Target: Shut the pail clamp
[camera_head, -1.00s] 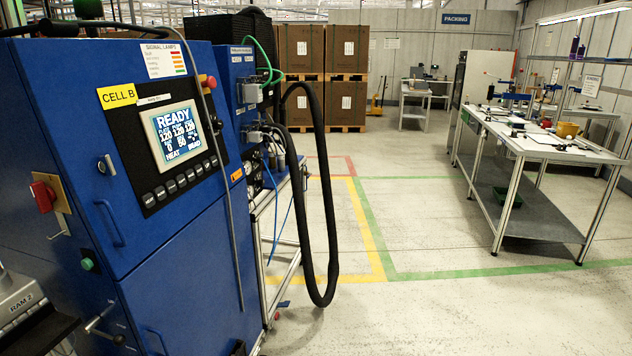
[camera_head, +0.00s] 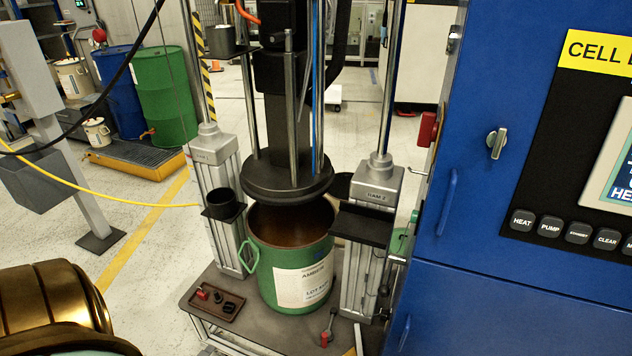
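A green pail (camera_head: 290,262) with a white label reading AMBER stands upright on the dark base plate (camera_head: 262,327) between two ram columns. Its top is open, and the round black follower plate (camera_head: 287,183) hangs just above its mouth. A small upright lever with a red end (camera_head: 327,331) stands on the base plate in front of the pail, at its right. It may be the pail clamp's handle; I cannot tell whether the clamp is open or shut. A green loop handle (camera_head: 249,257) shows on the pail's left side. Neither of my grippers is in view.
A small brown tray (camera_head: 199,311) with dark parts lies on the base plate's left. The blue cabinet (camera_head: 484,285) closes off the right. Blue (camera_head: 117,87) and green (camera_head: 167,98) drums stand back left. A yellow hose (camera_head: 100,188) crosses at left.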

